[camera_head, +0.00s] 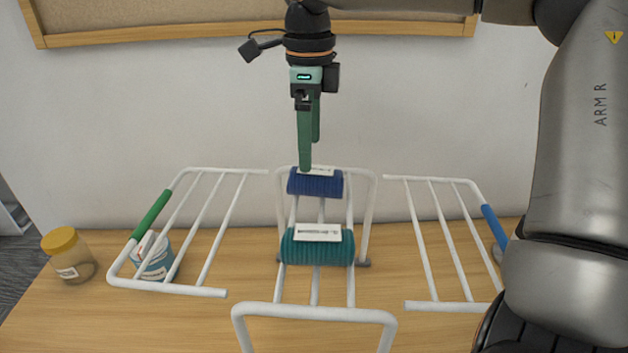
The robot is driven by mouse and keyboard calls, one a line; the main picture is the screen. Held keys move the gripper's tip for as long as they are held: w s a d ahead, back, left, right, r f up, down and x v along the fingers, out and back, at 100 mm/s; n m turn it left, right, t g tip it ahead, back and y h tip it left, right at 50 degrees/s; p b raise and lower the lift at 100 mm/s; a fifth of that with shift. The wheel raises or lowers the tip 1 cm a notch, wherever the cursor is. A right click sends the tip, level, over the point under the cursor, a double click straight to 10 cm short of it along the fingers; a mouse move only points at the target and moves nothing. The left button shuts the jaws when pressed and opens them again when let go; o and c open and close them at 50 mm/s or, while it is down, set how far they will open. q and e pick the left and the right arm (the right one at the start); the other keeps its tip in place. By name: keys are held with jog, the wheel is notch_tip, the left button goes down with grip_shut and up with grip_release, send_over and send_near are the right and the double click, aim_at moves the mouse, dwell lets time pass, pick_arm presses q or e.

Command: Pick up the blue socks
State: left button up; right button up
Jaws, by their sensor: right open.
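The blue socks (318,184) are a dark blue rolled bundle with a white label on top. They lie across the bars at the far end of the middle section of a white drying rack (314,313). My right gripper (308,165) points down with its green fingers just above the back left of the blue bundle. It is open and holds nothing. One finger partly hides the other, and I cannot tell whether a fingertip touches the bundle. My left gripper is not in view.
A teal rolled bundle (318,250) with a white label lies nearer on the same section. Rack wings (204,228) (445,240) spread to both sides. A yellow-lidded jar (68,255) and a labelled tin (152,256) stand at left. A wall rises behind the wooden table (60,325).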

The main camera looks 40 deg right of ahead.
aim_at(312, 176)
jog(key=shift+s+f, duration=0.15)
jog(key=shift+f, duration=3.3)
jog(key=c, duration=1.5)
